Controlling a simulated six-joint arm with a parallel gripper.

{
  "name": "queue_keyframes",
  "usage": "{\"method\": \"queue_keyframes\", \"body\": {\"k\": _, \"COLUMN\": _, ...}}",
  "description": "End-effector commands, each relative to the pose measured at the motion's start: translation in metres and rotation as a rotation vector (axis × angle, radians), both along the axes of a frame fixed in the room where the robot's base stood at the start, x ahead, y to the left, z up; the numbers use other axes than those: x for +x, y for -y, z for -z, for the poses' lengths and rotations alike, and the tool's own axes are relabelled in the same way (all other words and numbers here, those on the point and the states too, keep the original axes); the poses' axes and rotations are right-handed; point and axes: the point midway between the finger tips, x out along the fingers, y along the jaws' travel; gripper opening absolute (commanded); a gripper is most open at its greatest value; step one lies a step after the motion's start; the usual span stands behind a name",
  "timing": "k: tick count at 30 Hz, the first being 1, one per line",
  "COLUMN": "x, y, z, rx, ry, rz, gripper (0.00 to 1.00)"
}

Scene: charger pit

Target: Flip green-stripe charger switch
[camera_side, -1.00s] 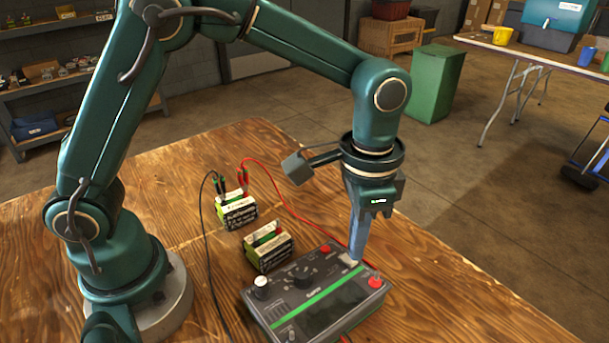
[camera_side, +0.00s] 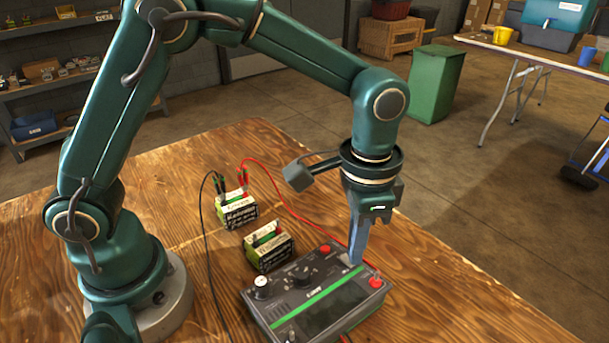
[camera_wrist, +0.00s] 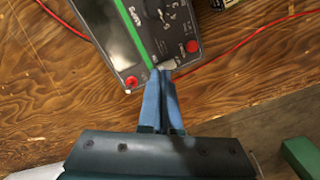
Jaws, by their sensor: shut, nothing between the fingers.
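The charger (camera_side: 318,298) is a dark box with a green stripe (camera_side: 308,299) across its top, lying on the wooden table. It has a white knob, a black dial and red terminals. My gripper (camera_side: 353,262) is shut and empty, its blue fingertips down at the charger's far right edge by the end of the stripe. In the wrist view the closed fingertips (camera_wrist: 162,78) meet a small pale switch (camera_wrist: 166,65) between two red terminals. The fingers partly hide the switch, so I cannot tell its position or whether they touch it.
Two battery packs, one (camera_side: 269,247) near the charger and one (camera_side: 237,210) farther back with clips on it, stand on the table. A black cable (camera_side: 204,240) and a red cable (camera_side: 283,197) run nearby. The table's right side is clear.

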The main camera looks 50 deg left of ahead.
Motion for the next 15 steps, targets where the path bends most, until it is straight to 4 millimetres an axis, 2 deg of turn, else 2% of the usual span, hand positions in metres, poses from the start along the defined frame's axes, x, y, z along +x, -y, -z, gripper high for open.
{"method": "queue_keyframes", "body": {"k": 15, "x": -0.0002, "y": -0.0001, "z": 0.0075, "rx": 0.001, "ry": -0.001, "rz": 0.0, "gripper": 0.0}}
